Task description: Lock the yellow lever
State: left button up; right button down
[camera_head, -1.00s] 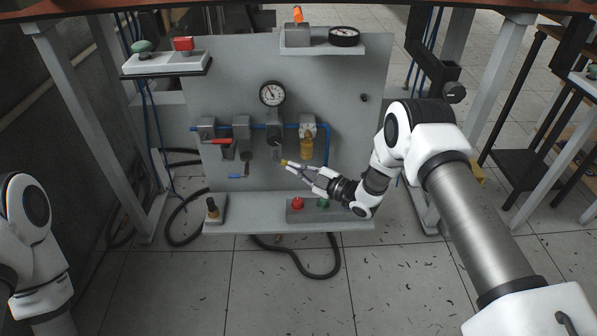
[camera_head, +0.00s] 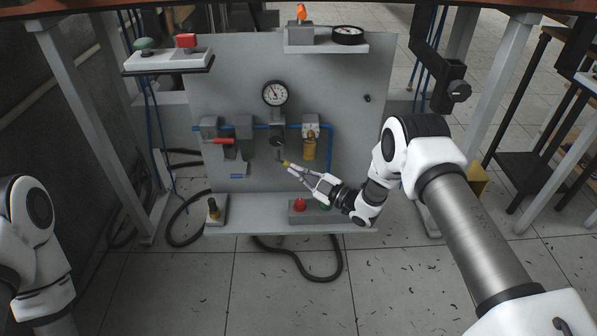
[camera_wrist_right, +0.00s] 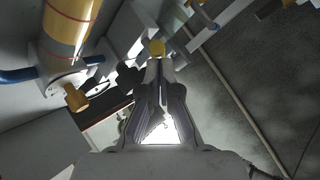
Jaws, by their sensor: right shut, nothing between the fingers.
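The yellow lever end (camera_head: 285,163) shows as a small yellow tip low on the grey panel, below the middle valve block. My right gripper (camera_head: 290,167) is shut and empty, with its fingertips right at this yellow tip. In the right wrist view a round yellow end (camera_wrist_right: 157,47) sits just beyond the closed fingertips (camera_wrist_right: 160,65). I cannot tell whether they touch. The lever's shaft is too small or hidden to make out, so its lock position is unclear. My left gripper is out of view; only part of that arm shows at the left edge.
On the panel are a pressure gauge (camera_head: 275,93), a red handle (camera_head: 222,141), a blue handle (camera_head: 238,176) and an amber bowl (camera_head: 309,149), also large in the wrist view (camera_wrist_right: 70,35). A red button (camera_head: 299,204) sits on a box below my right gripper.

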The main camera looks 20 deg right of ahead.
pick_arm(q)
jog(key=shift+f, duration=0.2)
pick_arm(e)
jog(key=shift+f, duration=0.2)
jog(key=shift+w+a+f, duration=0.15)
jog(key=shift+a+f, duration=0.35)
jog(key=shift+f, duration=0.1)
jog(key=shift+w+a+f, duration=0.15)
jog(key=shift+a+f, duration=0.35)
jog(key=shift+f, duration=0.1)
